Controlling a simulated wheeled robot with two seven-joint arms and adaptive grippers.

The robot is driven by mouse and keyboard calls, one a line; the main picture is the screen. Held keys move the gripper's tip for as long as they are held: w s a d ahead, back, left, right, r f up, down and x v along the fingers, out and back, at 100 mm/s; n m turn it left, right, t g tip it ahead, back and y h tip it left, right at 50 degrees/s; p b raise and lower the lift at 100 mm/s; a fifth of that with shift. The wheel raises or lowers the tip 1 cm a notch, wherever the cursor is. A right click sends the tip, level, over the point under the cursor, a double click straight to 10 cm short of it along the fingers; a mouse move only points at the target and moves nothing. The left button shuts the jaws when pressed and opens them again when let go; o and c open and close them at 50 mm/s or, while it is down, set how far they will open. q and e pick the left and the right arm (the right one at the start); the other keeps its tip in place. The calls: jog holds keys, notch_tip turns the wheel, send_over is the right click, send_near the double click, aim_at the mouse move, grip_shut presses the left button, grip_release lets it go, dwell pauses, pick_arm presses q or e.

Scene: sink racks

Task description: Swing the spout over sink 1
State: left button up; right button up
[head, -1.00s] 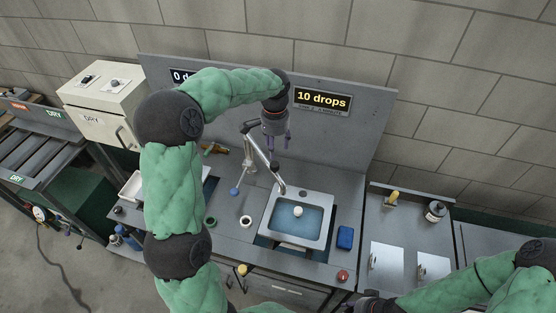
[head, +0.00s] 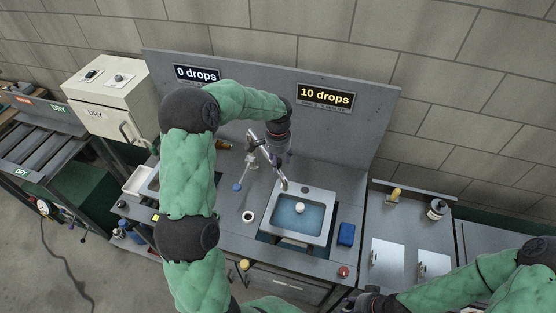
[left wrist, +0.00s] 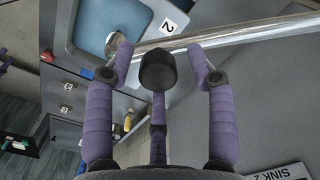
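The silver spout (head: 280,173) runs from the tap behind the counter toward the right-hand sink (head: 298,218), its end over that basin. The left wrist view shows the spout (left wrist: 255,34) crossing just beyond my fingertips, with a label "2" beside the blue basin (left wrist: 98,28). My left gripper (head: 279,153) is close above the spout. Its fingers (left wrist: 160,50) are spread with nothing held; I cannot tell whether they touch the pipe. Sink 1 (head: 152,184) at the left is mostly hidden by my left arm. My right gripper (head: 368,302) is at the bottom edge, its fingers unclear.
A "0 drops" sign (head: 197,73) and a "10 drops" sign (head: 325,97) are on the back panel. A white ring (head: 248,217), a blue sponge-like block (head: 346,234) and a red knob (head: 343,271) are on the counter.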

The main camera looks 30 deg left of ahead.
pick_arm(q)
grip_shut()
jog(key=shift+s+a+r, duration=0.1)
jog(key=shift+s+a, duration=0.1)
jog(key=shift+s, duration=0.05)
dwell(0.3)
